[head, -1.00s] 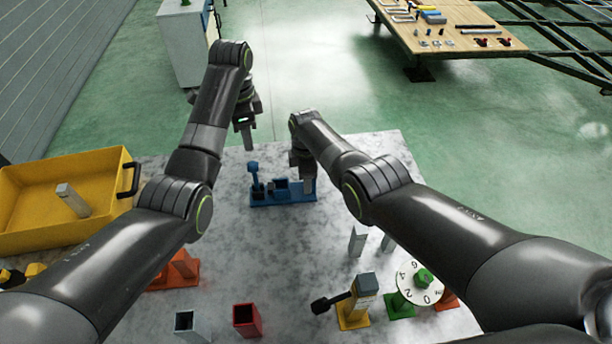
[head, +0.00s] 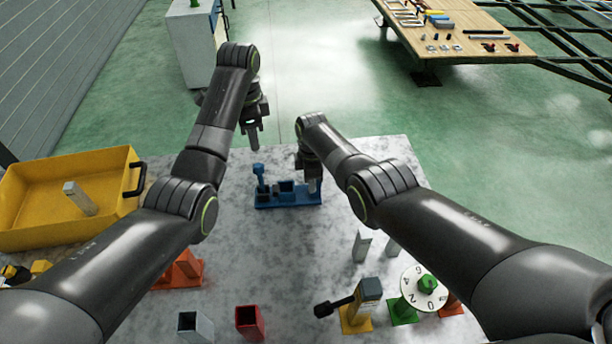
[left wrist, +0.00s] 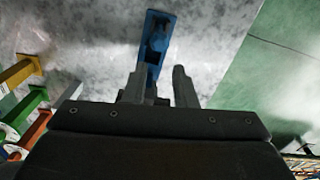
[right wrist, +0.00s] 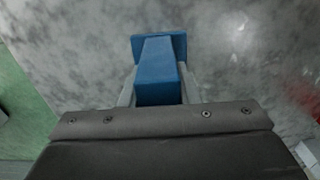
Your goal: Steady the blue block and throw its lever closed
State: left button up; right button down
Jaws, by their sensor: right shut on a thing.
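The blue block (head: 287,201) is a long blue base with upright parts on the far edge of the grey table. Its lever (head: 258,172) stands upright at the left end. My right gripper (head: 311,184) is shut on the block's right-hand upright part; the right wrist view shows this blue part (right wrist: 158,75) between the fingers. My left gripper (head: 254,146) points down above the lever end, apart from it. In the left wrist view its fingers (left wrist: 160,88) are spread, with the block (left wrist: 154,45) beyond them. The exact gap to the lever is unclear.
A yellow bin (head: 70,205) with a grey piece is at the left. Red (head: 249,322) and grey (head: 194,325) open boxes, a yellow fixture with a black-knobbed lever (head: 357,308) and a white dial (head: 424,288) stand nearer. The middle of the table is clear.

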pick_arm(q)
jog(key=shift+w+d+f+n+t+h, duration=0.3)
jog(key=shift+n+h, duration=0.2)
jog(key=shift+h, duration=0.1)
jog(key=c, duration=0.5)
jog(key=shift+w+d+n+h, duration=0.1)
jog(key=shift+n+h, duration=0.4)
jog(key=shift+h, duration=0.1)
grip_shut()
jog(key=shift+w+d+r+n+t+h, duration=0.25)
jog(key=shift+d+n+t+h, duration=0.2)
jog(key=shift+n+t+h, duration=0.35)
send_over(261, 180)
jog(key=w+d, duration=0.2)
notch_tip(261, 180, down, 9)
jog(key=shift+s+a+f, duration=0.15)
jog(key=shift+s, duration=0.05)
jog(key=shift+a, duration=0.1)
